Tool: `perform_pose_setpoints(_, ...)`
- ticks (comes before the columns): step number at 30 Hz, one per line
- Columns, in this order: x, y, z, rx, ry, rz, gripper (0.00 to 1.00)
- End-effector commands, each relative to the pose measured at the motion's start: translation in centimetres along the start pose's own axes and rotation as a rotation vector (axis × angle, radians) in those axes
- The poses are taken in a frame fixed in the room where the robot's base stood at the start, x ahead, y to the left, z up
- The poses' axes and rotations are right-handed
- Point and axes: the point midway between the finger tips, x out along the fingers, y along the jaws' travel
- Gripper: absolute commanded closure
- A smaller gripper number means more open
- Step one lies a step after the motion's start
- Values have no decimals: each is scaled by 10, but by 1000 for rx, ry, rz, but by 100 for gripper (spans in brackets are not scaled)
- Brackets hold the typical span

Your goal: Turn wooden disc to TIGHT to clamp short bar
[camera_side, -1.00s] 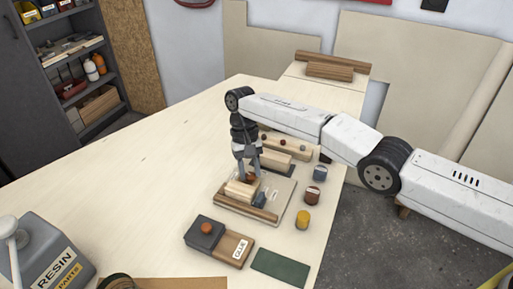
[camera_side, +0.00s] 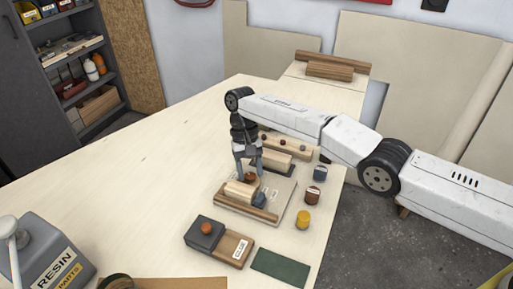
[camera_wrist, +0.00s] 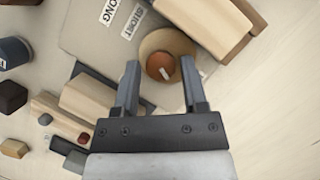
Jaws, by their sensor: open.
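The wooden disc (camera_wrist: 151,42) is a light round plate with a reddish-brown knob (camera_wrist: 160,66) bearing a small white mark. The knob also shows in the side view (camera_side: 250,177). My gripper (camera_wrist: 160,75) is open, its two fingers on either side of the knob, apart from it, seemingly above it. In the side view my gripper (camera_side: 248,172) points down over the board (camera_side: 283,196). A light wooden bar (camera_side: 238,190) lies beside the disc; it also shows in the wrist view (camera_wrist: 205,20). A label right of the knob is partly hidden and unreadable.
A dark blue block (camera_side: 260,199) sits by the bar. Behind are a peg rack (camera_side: 285,144) and another block fixture. Blue, red-brown and yellow pots (camera_side: 303,219) stand right.

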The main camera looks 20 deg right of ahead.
Motion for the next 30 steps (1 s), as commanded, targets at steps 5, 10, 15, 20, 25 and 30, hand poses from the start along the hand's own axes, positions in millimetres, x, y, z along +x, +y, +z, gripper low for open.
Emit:
perform_pose_setpoints(5, 0, 0, 0, 13, -1, -6, 45)
perform_pose_setpoints(10, -1, 0, -1, 37, -1, -17, 45)
perform_pose_setpoints(15, -1, 0, -1, 74, 0, -31, 45)
perform_pose_setpoints(20, -1, 0, -1, 115, -1, -48, 45)
perform_pose_setpoints(25, -1, 1, 0, 169, 0, -71, 45)
perform_pose_setpoints(30, -1, 1, 0, 244, -1, -102, 45)
